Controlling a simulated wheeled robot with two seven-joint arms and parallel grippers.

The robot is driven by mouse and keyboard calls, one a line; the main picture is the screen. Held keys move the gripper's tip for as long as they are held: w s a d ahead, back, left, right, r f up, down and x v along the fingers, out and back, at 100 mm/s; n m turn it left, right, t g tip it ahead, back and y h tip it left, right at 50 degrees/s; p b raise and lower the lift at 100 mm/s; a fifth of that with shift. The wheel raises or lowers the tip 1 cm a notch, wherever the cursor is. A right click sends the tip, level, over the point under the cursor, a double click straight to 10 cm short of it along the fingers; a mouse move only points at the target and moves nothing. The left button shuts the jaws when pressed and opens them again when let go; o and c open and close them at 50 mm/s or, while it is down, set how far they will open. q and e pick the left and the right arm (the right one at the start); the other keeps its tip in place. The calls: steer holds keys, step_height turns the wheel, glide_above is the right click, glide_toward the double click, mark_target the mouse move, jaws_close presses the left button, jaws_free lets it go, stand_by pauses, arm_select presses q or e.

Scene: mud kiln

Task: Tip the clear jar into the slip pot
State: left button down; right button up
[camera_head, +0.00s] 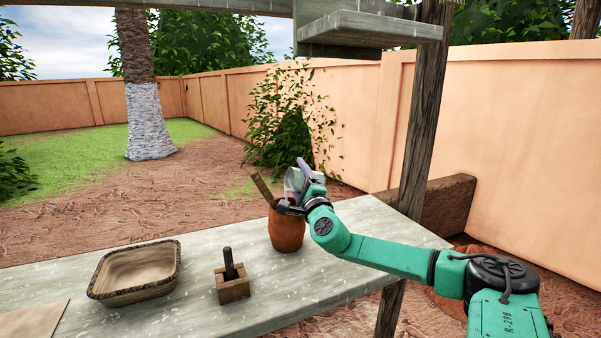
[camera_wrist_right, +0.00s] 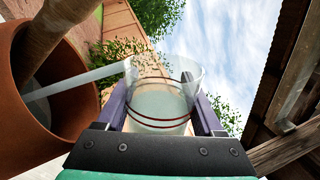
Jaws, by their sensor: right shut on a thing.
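The clear jar (camera_head: 293,181) is in the grasp of my right gripper (camera_head: 296,197), above the mouth of the brown slip pot (camera_head: 287,232) on the table. In the right wrist view the jar (camera_wrist_right: 160,105), with dark red rings, sits between the two purple fingers (camera_wrist_right: 160,115). It is tilted toward the pot (camera_wrist_right: 82,118). A pale stream (camera_wrist_right: 85,79) runs from the jar's rim into the pot, and pale liquid shows inside both. A wooden stick (camera_head: 263,189) leans out of the pot. My left gripper is out of view.
A shallow rectangular basin (camera_head: 100,291) stands on the grey table (camera_head: 200,322) at the left. A wooden block (camera_head: 233,292) with a dark upright handle (camera_head: 229,262) stands between basin and pot. A post (camera_head: 424,120) rises behind the table at the right, with a shelf (camera_head: 370,27) overhead.

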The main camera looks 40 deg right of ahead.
steer(key=n, duration=0.2)
steer(key=n+y+p, duration=0.1)
steer(key=n, duration=0.1)
steer(key=a+r+n+t+y+p, duration=0.1)
steer(key=shift+w+a+n, duration=0.1)
steer(key=shift+w+n, duration=0.1)
steer(key=shift+n, duration=0.2)
steer(key=shift+w+a+n+y+p, duration=0.1)
steer(key=shift+a+n+y+p, duration=0.2)
steer(key=shift+n, duration=0.5)
steer(key=shift+d, duration=0.1)
stand_by(0.6)
step_height(320, 180, up, 5)
steer(key=p, duration=0.5)
steer(key=shift+r, duration=0.15)
